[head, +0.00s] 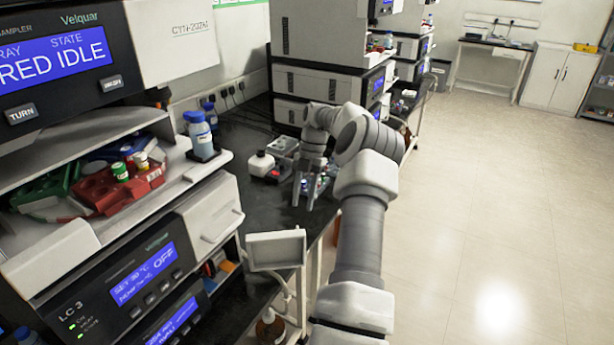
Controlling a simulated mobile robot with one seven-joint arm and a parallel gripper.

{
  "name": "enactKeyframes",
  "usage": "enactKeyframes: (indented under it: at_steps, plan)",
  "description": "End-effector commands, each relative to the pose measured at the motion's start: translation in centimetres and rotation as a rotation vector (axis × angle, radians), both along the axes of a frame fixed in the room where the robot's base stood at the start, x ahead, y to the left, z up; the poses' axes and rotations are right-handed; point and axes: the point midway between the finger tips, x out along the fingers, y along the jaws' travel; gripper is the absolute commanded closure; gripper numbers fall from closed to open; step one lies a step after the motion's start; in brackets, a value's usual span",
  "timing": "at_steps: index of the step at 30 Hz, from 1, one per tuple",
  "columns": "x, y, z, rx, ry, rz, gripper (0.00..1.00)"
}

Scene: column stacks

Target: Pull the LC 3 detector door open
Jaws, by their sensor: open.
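The LC 3 stack stands at the left. Its upper LC 3 unit (120,275) has a blue display reading SET 30 °C and OFF, and a pale front panel (210,217) with a handle slot. Below it, partly cut off by the frame, is another unit with a blue display (174,322); I cannot tell for sure that it is the detector. A pale framed panel (276,249) juts out to its right; I cannot tell whether it is the detector door. My gripper (307,194) is open, pointing down over the bench beyond that panel, apart from the stack.
A shelf above LC 3 holds red and green racks (115,185) and a blue-capped bottle (201,137). A brown bottle (270,328) sits low. The floor (480,220) at right is clear.

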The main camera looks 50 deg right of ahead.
Motion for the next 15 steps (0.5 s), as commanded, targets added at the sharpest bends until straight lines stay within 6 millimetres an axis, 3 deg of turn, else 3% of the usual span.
enactKeyframes:
  at_steps: [6, 15]
  plan:
    - [0.6, -1.4, 3.8, 0.000, -0.002, -0.001, 0.59]
    - [0.8, -2.3, 6.0, 0.001, 0.000, 0.000, 0.59]
